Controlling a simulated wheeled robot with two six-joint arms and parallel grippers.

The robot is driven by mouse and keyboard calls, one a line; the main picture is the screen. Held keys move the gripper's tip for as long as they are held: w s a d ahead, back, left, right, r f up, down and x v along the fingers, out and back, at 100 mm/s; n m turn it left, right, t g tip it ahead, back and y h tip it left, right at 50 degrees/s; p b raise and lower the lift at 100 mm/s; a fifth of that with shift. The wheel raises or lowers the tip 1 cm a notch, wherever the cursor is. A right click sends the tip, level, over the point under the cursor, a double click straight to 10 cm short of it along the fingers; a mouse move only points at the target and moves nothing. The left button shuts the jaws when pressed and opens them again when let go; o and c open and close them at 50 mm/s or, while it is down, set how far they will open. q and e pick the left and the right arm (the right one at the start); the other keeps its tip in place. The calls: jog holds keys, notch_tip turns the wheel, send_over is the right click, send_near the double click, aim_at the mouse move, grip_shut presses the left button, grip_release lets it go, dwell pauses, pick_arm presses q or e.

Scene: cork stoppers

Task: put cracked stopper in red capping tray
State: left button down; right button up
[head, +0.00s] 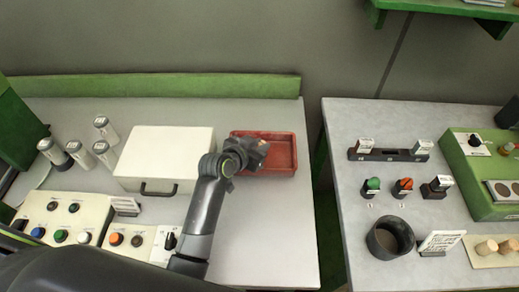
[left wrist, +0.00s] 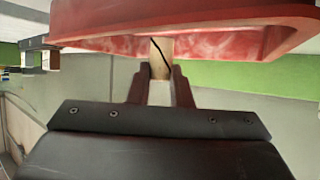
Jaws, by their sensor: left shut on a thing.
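The red capping tray (head: 284,152) lies on the left table near its right edge. My left gripper (head: 262,149) is over the tray's left part and hides some of it. In the left wrist view my left gripper (left wrist: 159,80) is shut on a pale stopper (left wrist: 156,58) with a dark crack line across it. The stopper's far end overlaps the red tray wall (left wrist: 225,43) in that view. I cannot tell whether it touches the tray. My right gripper is not in view.
A white box (head: 165,150) with a dark handle stands left of the tray. Several capped jars (head: 104,128) stand farther left, with button panels in front. The right table, across a gap, holds a dark cup (head: 389,238) and a board (head: 492,255) with two stoppers.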

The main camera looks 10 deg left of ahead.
pick_arm(q)
notch_tip(320, 180, down, 2)
jog(key=shift+f, duration=0.25)
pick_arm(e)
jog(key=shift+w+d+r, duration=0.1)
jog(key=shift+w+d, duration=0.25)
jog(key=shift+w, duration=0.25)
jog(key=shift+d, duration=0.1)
pick_arm(q)
jog(key=c, duration=1.3)
grip_release()
jog(key=shift+f, duration=0.1)
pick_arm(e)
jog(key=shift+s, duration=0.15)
pick_arm(q)
jog(key=shift+r, duration=0.2)
jog(key=b+v, duration=0.1)
jog(key=v, duration=1.1)
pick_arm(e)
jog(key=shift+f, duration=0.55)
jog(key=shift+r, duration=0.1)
